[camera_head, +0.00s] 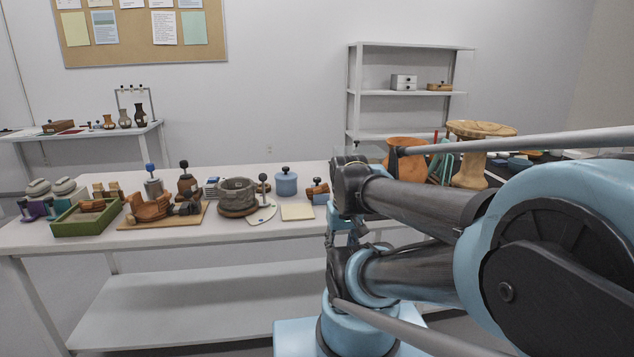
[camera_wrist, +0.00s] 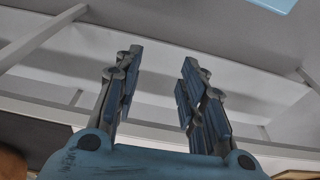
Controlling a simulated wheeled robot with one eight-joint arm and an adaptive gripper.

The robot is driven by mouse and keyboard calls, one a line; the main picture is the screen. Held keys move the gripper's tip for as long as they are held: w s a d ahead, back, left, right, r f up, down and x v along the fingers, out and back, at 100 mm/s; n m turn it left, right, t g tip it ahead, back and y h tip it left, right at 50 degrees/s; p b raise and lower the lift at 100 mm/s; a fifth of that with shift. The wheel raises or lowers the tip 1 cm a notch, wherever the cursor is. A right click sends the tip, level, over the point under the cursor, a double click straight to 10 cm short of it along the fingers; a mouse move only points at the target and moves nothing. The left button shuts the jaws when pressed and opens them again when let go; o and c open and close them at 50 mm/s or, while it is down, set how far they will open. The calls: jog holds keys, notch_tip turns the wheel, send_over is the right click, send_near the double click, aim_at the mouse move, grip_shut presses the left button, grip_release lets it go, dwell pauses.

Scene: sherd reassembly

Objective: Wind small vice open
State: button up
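I cannot pick out the small vice for certain; the things on the long white table are small in the head view. One candidate is a brown piece with a dark knob and a blue block (camera_head: 317,190) at the right of the group, beside my arm. Another is a dark clamp-like piece (camera_head: 187,207) on the wooden board. In the wrist view my gripper (camera_wrist: 160,62) is open, its two dark blue-grey fingers apart with nothing between them. It faces pale shelf or table surfaces, with no vice in that view. My arm fills the right of the head view.
The white table (camera_head: 285,234) also holds a green tray (camera_head: 86,231), a wooden board (camera_head: 150,222) with a brown sherd vessel, a grey stone-like pot (camera_head: 237,193) and a blue lidded jar (camera_head: 286,184). A tan pad (camera_head: 297,212) lies near the front. The table's front strip is mostly clear.

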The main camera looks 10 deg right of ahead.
jog(key=shift+o, duration=1.2)
jog(key=r, duration=0.1)
jog(key=w+r, duration=0.1)
jog(key=r, duration=0.1)
jog(key=shift+w+d+r+m, duration=0.15)
jog(key=shift+w+m, duration=0.05)
jog(key=shift+m, duration=0.1)
notch_tip(320, 180, up, 18)
jog(key=m+t+h, duration=0.1)
jog(key=m+h, duration=0.2)
jog(key=m, duration=0.4)
send_over(317, 178)
jog(key=s+a, duration=0.4)
jog(key=s, duration=0.1)
jog(key=x, duration=1.6)
jog(key=shift+a+f, duration=0.25)
jog(key=shift+f, duration=0.05)
jog(key=shift+c, duration=0.6)
jog(key=c, duration=1)
